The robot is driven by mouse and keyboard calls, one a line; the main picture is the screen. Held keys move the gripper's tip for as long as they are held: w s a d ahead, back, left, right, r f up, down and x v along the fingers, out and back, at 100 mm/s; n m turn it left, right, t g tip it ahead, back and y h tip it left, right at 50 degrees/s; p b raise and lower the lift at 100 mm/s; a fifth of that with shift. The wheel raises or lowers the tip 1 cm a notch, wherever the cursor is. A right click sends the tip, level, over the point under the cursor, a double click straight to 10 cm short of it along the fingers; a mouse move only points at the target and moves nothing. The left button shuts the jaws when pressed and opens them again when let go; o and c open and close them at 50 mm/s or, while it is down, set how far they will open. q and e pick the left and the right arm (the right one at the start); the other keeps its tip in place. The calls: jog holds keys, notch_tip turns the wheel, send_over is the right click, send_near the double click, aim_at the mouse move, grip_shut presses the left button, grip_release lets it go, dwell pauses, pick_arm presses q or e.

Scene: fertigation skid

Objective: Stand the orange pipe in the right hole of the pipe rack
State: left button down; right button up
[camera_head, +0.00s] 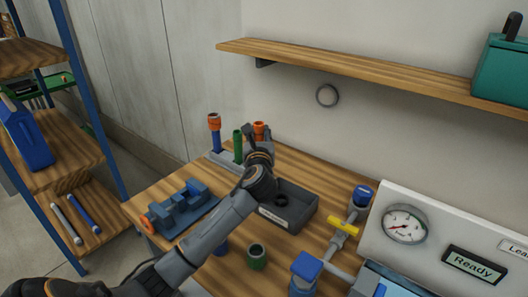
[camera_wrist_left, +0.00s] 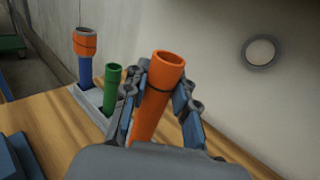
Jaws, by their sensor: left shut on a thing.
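The orange pipe (camera_head: 259,128) is upright with a slight tilt in my left gripper (camera_head: 260,143). In the left wrist view the fingers (camera_wrist_left: 163,88) are shut around the orange pipe (camera_wrist_left: 150,112), with its open top above them. The grey pipe rack (camera_head: 221,158) stands at the back left of the bench. It holds a blue pipe with an orange top (camera_head: 215,137) at the left and a green pipe (camera_head: 238,146) beside it. The orange pipe is right of the green one. My gripper hides its lower end and the right hole, so I cannot tell whether it is in. My right gripper is not in view.
A blue vise-like fixture (camera_head: 181,208) lies front left of the rack. A dark tray (camera_head: 290,208) stands right of my left arm. A yellow-handled valve (camera_head: 343,226) and a gauge panel (camera_head: 404,224) are further right. A wooden shelf (camera_head: 370,70) hangs above.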

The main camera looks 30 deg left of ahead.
pick_arm(q)
jog(key=w+a+f, duration=0.1)
jog(key=w+f, duration=0.3)
jog(key=f, duration=0.4)
jog(key=shift+w+a+f+b, duration=0.15)
jog(key=shift+f+b, duration=0.15)
jog(key=shift+b, duration=0.15)
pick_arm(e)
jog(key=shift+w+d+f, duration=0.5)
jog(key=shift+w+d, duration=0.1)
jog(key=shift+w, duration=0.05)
pick_arm(q)
jog(key=shift+f, duration=0.2)
jog(key=c, duration=1.1)
grip_release()
jog(key=shift+o, duration=0.2)
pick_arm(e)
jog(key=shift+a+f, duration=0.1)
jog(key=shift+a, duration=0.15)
